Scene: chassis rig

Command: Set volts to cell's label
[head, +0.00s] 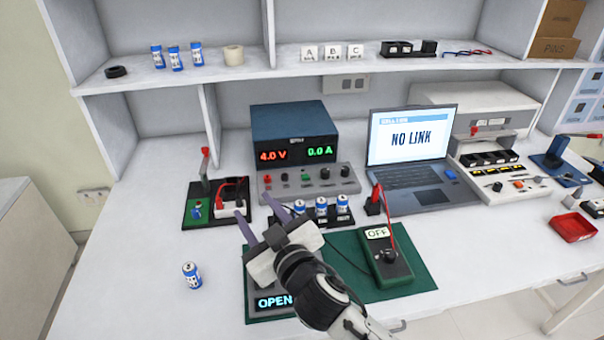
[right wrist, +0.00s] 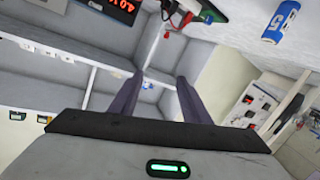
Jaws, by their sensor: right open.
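The blue power supply (head: 292,125) reads 4.0 V in red and 0.0 A in green. Its grey front panel (head: 310,182) has several knobs and buttons. A blue and white cell (head: 192,275) stands alone on the bench at left; its label is too small to read. Several similar cells (head: 321,208) stand in a black holder. My right gripper (head: 257,212) is open and empty, in front of the power supply and above the bench. The right wrist view shows its fingers (right wrist: 157,80) apart, the supply's display (right wrist: 120,6) and a cell (right wrist: 280,22). My left gripper is not seen.
A green meter (head: 385,258) marked OFF is on a green mat (head: 418,275), beside a display (head: 275,301) reading OPEN. A laptop (head: 410,150) reads NO LINK. A red-clipped fixture (head: 200,205) stands left of the supply. The bench's front left is mostly clear.

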